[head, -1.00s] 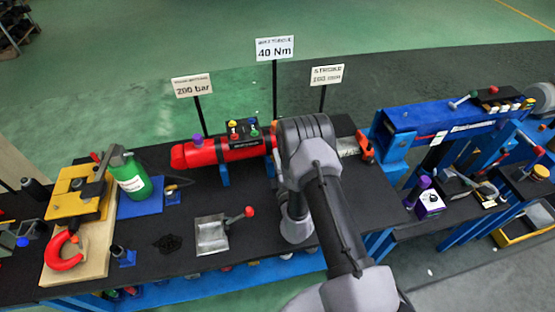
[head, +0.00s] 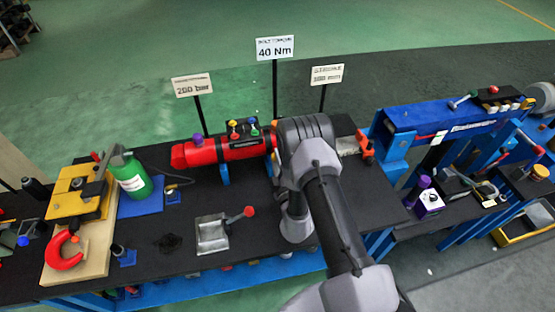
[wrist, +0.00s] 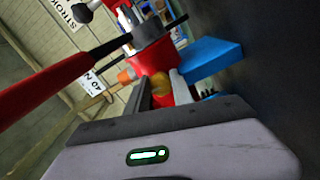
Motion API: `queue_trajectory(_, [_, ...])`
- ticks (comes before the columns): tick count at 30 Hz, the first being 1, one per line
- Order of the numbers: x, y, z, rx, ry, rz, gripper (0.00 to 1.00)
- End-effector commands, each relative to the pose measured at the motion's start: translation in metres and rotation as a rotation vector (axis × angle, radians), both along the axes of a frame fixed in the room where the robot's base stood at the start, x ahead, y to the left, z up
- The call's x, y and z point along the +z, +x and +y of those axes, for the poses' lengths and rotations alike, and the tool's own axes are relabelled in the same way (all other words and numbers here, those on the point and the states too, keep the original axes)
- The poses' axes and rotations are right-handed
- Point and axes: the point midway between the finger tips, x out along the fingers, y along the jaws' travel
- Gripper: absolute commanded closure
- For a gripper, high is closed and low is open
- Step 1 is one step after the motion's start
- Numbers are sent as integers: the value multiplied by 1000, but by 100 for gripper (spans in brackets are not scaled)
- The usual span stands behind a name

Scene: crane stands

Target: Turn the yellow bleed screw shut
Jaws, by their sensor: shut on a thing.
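The yellow bleed screw (wrist: 160,89) shows in the wrist view between my two fingers, in front of the end of the red cylinder (wrist: 152,54). My gripper (wrist: 161,80) is shut on it; the fingers partly hide it. In the head view the red cylinder (head: 200,152) lies across the bench, and my arm covers its right end. My gripper and the bleed screw are hidden behind my arm there. How far the screw is turned cannot be told.
A blue support (wrist: 208,62) stands close beside the cylinder in the wrist view. On the dark bench are a metal tray (head: 210,235) with a red-knobbed lever (head: 248,212) and a green bottle (head: 133,180). A blue beam (head: 440,117) stands right. The bench front left of my arm has free room.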

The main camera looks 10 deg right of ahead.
Motion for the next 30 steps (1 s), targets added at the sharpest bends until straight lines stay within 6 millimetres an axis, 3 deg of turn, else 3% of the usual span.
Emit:
queue_trajectory(3, [4, 2, 0, -2, 2, -9, 100])
queue_trajectory(4, [4, 2, 0, -2, 2, -9, 66])
queue_trajectory(6, [3, 2, 0, -1, 1, -8, 52])
queue_trajectory(26, [-2, -1, 0, 0, -7, 5, 51])
queue_trajectory(30, [-2, -2, 0, 1, -138, 6, 51])
